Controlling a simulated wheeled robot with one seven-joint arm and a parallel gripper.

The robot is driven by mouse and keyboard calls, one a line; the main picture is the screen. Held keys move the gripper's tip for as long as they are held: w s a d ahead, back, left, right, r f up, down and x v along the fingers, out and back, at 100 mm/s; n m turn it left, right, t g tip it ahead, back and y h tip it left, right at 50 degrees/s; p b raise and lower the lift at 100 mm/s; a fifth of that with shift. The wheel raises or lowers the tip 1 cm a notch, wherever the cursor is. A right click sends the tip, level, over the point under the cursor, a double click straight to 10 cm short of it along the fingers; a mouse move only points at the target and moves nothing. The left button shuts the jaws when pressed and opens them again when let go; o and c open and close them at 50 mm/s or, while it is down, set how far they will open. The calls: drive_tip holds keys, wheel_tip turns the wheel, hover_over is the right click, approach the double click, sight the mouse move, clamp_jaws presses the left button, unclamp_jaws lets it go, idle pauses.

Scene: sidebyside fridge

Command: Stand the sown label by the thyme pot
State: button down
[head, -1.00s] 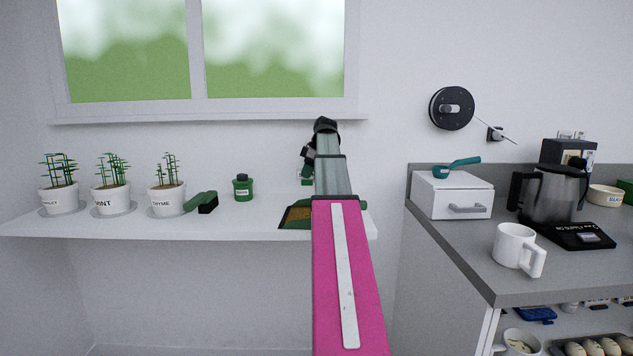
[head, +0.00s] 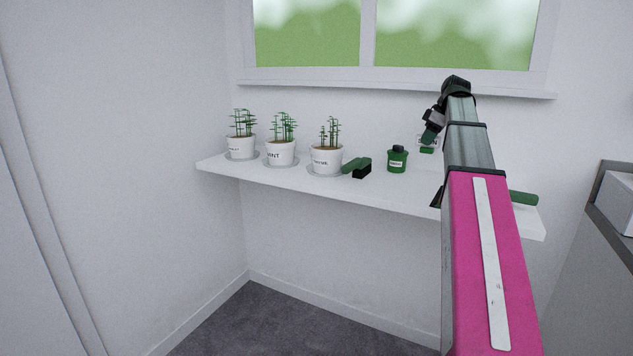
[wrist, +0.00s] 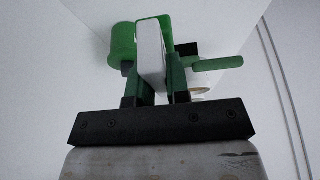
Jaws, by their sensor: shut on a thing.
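The thyme pot (head: 326,160) is white with thin green stems. It stands on its saucer on the white shelf, rightmost of the three pots. The sown label, a small white-faced tag with green parts (head: 427,144), is at my gripper (head: 431,134), right of the thyme pot and above the shelf. In the wrist view the label (wrist: 150,48) is a pale slab with a green edge between the fingers of my gripper (wrist: 159,82), which is shut on it. Its writing cannot be read. My arm hides part of the shelf's right side.
A green brush with a black end (head: 358,168) lies right beside the thyme pot. A green jar (head: 397,160) stands farther right. The mint pot (head: 281,153) and another pot (head: 241,147) stand to the left. A green handle (head: 524,198) shows right of my arm. The shelf (head: 400,198) has bare room along its front.

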drive_tip(key=s+a, duration=0.3)
drive_tip(key=a, duration=1.2)
drive_tip(key=s+a, duration=0.3)
drive_tip(key=a, duration=1.3)
drive_tip(key=s+a, duration=0.3)
drive_tip(key=a, duration=1.2)
drive_tip(key=shift+n, duration=0.3)
drive_tip(key=w+d+f, duration=0.2)
drive_tip(key=w, duration=0.1)
drive_tip(key=w+d+f, duration=0.2)
drive_tip(key=w, duration=0.1)
drive_tip(key=w+d+f, duration=0.2)
drive_tip(key=w+d, duration=0.1)
drive_tip(key=shift+w+f, duration=0.15)
drive_tip(key=shift+f, duration=2.25)
drive_tip(key=shift+f, duration=0.1)
drive_tip(key=c, duration=1.1)
unclamp_jaws()
drive_tip(key=v, duration=1.2)
